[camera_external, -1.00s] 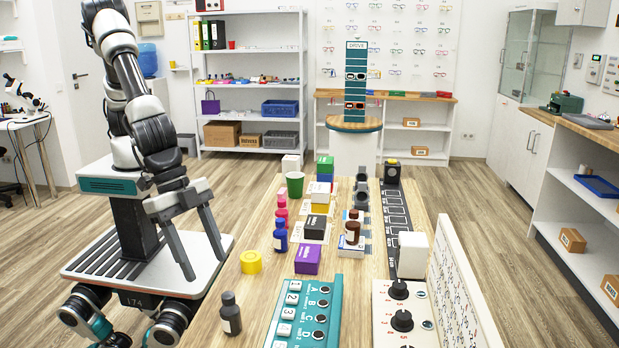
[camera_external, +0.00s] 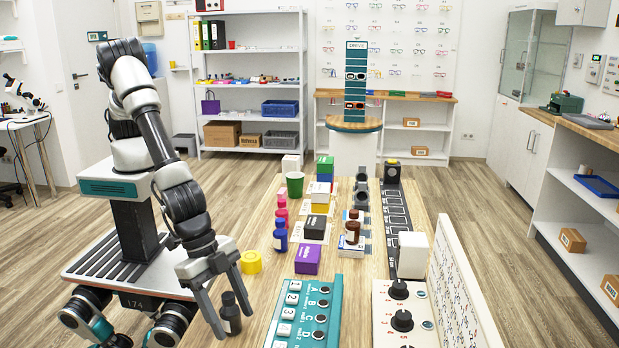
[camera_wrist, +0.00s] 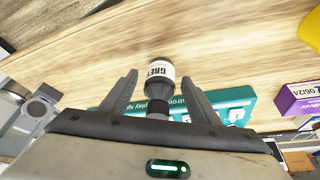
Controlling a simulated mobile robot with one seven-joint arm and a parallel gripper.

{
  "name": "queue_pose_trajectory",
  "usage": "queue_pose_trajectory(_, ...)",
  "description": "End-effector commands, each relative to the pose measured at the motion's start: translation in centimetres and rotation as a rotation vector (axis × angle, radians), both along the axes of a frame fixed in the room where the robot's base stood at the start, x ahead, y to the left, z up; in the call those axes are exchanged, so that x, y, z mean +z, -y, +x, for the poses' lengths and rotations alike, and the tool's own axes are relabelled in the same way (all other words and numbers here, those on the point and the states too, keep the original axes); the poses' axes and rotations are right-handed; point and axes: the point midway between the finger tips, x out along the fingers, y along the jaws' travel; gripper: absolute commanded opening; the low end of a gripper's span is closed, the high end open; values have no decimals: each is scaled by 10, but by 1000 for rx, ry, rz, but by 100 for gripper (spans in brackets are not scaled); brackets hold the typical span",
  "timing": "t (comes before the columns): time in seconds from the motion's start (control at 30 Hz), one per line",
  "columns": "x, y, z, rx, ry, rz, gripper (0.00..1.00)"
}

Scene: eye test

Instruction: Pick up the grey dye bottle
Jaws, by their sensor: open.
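The grey dye bottle (camera_external: 231,316) is dark and stands upright near the table's front left edge. In the wrist view the bottle (camera_wrist: 160,72) shows a white label with letters reading "GRE" and a dark cap toward the palm. My gripper (camera_external: 235,323) is open and points down at the bottle, one finger to each side of it in the picture. In the wrist view my gripper (camera_wrist: 160,80) has the bottle between its fingers, with a gap on both sides. No contact shows.
A teal lettered panel (camera_external: 333,325) lies right of the bottle. Behind are a yellow round piece (camera_external: 251,262), a purple box (camera_external: 307,259) and a blue bottle (camera_external: 280,237). Bare wood (camera_external: 262,300) shows between the bottle and the panel.

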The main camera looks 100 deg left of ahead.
Motion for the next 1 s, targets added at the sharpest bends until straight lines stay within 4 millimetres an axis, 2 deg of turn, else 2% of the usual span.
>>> queue_pose_trajectory(0.2,-1,0,0,0,1,0,56)
queue_pose_trajectory(0.27,-1,0,1,0,0,0,47)
queue_pose_trajectory(0.5,0,0,1,1,1,-1,9)
queue_pose_trajectory(0.77,4,1,1,1,1,-2,8)
queue_pose_trajectory(0.87,17,1,1,0,4,-4,8)
queue_pose_trajectory(1.0,46,1,1,1,3,-5,8)
